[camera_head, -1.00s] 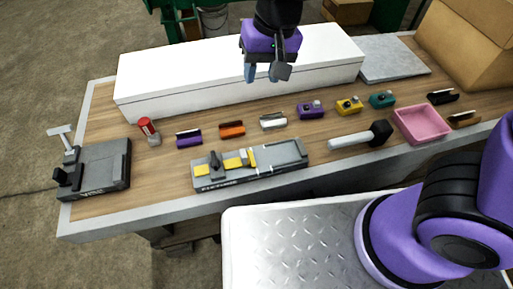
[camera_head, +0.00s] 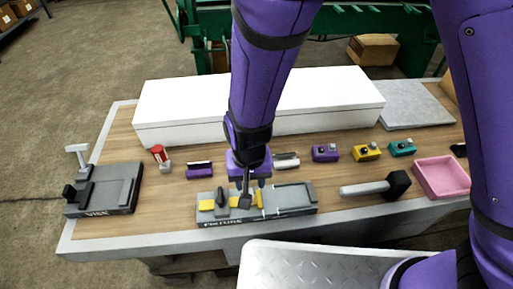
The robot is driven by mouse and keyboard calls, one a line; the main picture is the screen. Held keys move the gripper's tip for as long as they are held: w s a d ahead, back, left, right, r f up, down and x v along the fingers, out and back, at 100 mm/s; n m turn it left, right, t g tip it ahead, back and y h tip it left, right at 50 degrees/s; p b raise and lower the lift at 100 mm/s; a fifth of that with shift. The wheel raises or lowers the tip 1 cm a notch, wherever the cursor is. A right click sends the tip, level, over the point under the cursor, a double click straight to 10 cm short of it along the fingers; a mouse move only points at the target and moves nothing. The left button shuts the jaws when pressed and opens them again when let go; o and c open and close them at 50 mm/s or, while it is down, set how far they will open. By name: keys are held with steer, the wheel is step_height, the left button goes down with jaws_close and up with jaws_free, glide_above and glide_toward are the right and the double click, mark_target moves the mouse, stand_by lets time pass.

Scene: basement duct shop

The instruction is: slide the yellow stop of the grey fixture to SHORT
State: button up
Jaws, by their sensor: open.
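The grey fixture (camera_head: 292,197) lies near the front edge of the bench, labelled on its front face. My gripper (camera_head: 252,198) points down over the fixture, just left of or around the stop. Its fingers are open, and the near finger hides part of the fixture. I cannot tell whether a finger touches the stop. The SHORT mark is not legible.
A dark vise (camera_head: 115,192) stands at the left. A mallet (camera_head: 378,188) and a pink tray (camera_head: 440,178) lie to the right. Purple, yellow and teal blocks (camera_head: 366,151) line the back. A long white box (camera_head: 180,115) stands behind my arm.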

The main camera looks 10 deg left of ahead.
mark_target(250, 192)
steer(key=shift+f, duration=3.55)
jaws_close()
